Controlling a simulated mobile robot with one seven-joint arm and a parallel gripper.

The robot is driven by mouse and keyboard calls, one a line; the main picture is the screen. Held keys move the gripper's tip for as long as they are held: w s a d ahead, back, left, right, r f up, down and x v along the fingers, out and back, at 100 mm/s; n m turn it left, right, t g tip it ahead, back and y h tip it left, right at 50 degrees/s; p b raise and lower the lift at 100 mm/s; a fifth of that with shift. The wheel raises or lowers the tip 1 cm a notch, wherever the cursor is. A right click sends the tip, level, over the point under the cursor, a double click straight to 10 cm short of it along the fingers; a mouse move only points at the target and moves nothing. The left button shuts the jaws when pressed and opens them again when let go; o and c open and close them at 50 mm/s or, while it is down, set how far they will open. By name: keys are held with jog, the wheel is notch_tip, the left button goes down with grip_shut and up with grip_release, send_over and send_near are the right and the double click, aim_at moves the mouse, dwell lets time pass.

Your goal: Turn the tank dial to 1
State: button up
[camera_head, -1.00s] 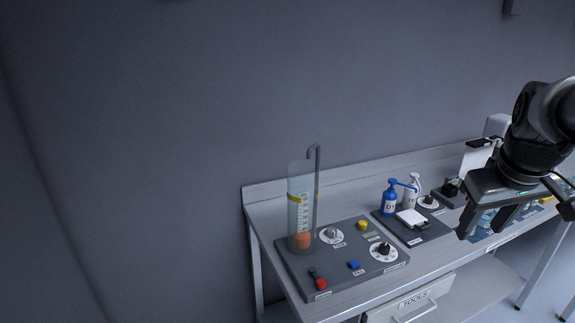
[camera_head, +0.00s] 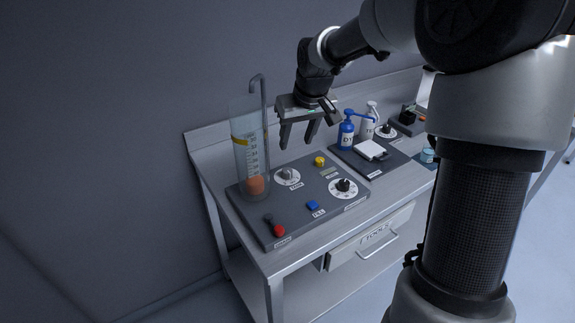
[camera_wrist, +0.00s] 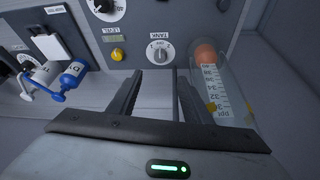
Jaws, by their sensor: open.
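The tank dial (camera_head: 287,176) is a white disc with a grey knob, on the dark panel (camera_head: 325,200) beside the clear tank. My gripper (camera_head: 297,146) is open and empty, above the panel near the tank dial, fingers pointing down. In the wrist view the fingertips (camera_wrist: 160,76) stand on either side of a gap, with the dial just beyond it, apart from it.
The clear graduated tank (camera_head: 244,155) with an orange ball (camera_head: 255,186) and a bent pipe (camera_head: 265,120) stands close left of the dial. Blue bottle (camera_head: 346,135) stands right.

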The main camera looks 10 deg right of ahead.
aim_at(287, 171)
jog(key=b+x, duration=0.1)
jog(key=x, duration=1.4)
jog(key=shift+a+f, duration=0.1)
jog(key=shift+f, duration=0.25)
jog(key=c, duration=1.1)
